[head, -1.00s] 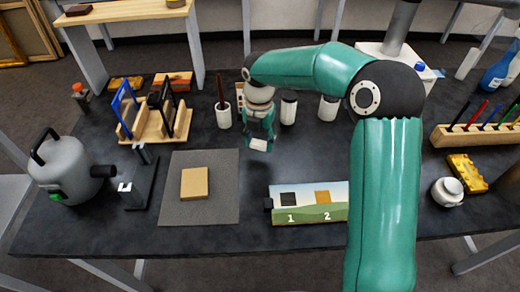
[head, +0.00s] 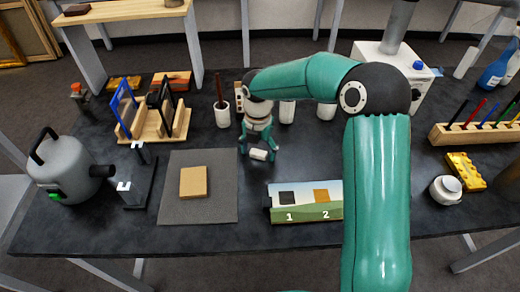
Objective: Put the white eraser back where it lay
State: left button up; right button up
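The white eraser (head: 258,155) lies on the dark table between the fingertips of my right gripper (head: 258,153). The gripper points down from behind the eraser, its fingers spread with a gap on each side of the eraser. The eraser appears to rest on the table top, just right of the grey mat's far corner. My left gripper is out of view.
A grey mat (head: 220,209) bears a tan block (head: 193,182). A numbered picture board (head: 305,201) stands to the front right. White cups (head: 222,115) stand behind, near the gripper. A wooden rack (head: 165,126) stands to the left. The table (head: 95,230) is clear around the eraser.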

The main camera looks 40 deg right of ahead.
aim_at(258, 152)
notch_tip(258, 152, up, 12)
dwell(0.7)
jog(key=shift+r, duration=0.1)
